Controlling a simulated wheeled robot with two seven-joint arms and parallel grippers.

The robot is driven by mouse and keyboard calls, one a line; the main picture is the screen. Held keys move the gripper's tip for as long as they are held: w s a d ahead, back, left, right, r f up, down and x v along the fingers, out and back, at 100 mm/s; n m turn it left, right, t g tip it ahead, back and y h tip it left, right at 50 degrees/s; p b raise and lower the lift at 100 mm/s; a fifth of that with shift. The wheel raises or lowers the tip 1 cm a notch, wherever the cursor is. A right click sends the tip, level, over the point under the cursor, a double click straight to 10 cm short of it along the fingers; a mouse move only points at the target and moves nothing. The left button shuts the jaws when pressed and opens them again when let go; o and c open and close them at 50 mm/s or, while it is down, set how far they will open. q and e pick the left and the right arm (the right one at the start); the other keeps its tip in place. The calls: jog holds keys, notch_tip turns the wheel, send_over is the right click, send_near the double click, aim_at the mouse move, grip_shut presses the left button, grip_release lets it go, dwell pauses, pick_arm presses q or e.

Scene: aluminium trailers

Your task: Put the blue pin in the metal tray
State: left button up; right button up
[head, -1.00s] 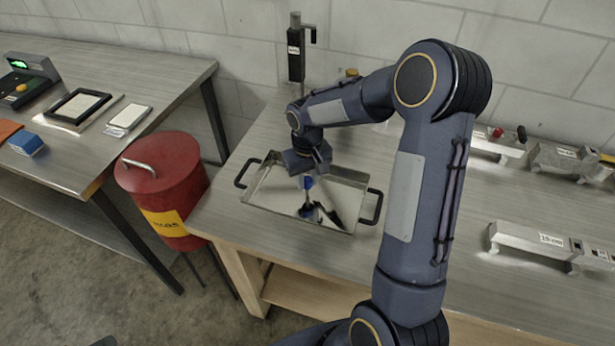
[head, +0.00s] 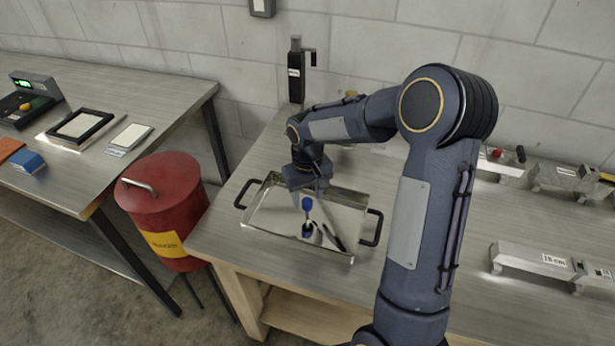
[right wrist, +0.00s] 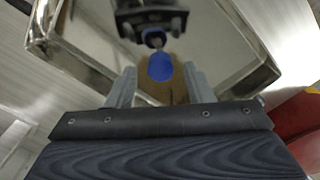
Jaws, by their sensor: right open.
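The metal tray (head: 275,234) is a shiny shallow tray with two black handles on the right-hand table. Its rim also shows in the right wrist view (right wrist: 72,64). The blue pin (head: 307,203) is over the tray's mirror-like floor, and a blue reflection shows below it. My right gripper (head: 309,194) points down over the tray, fingers apart. In the right wrist view the pin's blue part (right wrist: 160,67) appears between and just beyond the open fingers (right wrist: 158,84). I cannot tell whether the pin touches the tray floor. My left gripper is out of view.
A red bin (head: 163,200) stands on the floor left of the tray's table. A black post (head: 296,75) rises behind the tray. Metal trailers (head: 535,258) stand on the right. Another table on the left holds a framed plate (head: 80,125) and a blue block (head: 27,162).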

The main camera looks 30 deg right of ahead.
aim_at(307, 202)
notch_tip(307, 202, up, 10)
jog(key=s+a+r+t+y, duration=0.1)
jog(key=s+r, duration=0.1)
jog(key=s, duration=0.4)
jog(key=s+a+r+t+y, duration=0.1)
jog(key=s+a+r, duration=0.1)
jog(key=s, duration=0.3)
jog(key=s+a+f+t+y, duration=0.1)
jog(key=s+a, duration=0.1)
jog(key=s, duration=0.4)
jog(key=s+a+f+t, duration=0.1)
jog(key=s+a+t, duration=0.1)
jog(key=s, duration=0.4)
jog(key=shift+s+a+f+m+t+y, duration=0.15)
jog(key=shift+a+f+m+t+y, duration=0.2)
jog(key=shift+a, duration=0.5)
jog(key=shift+c, duration=0.5)
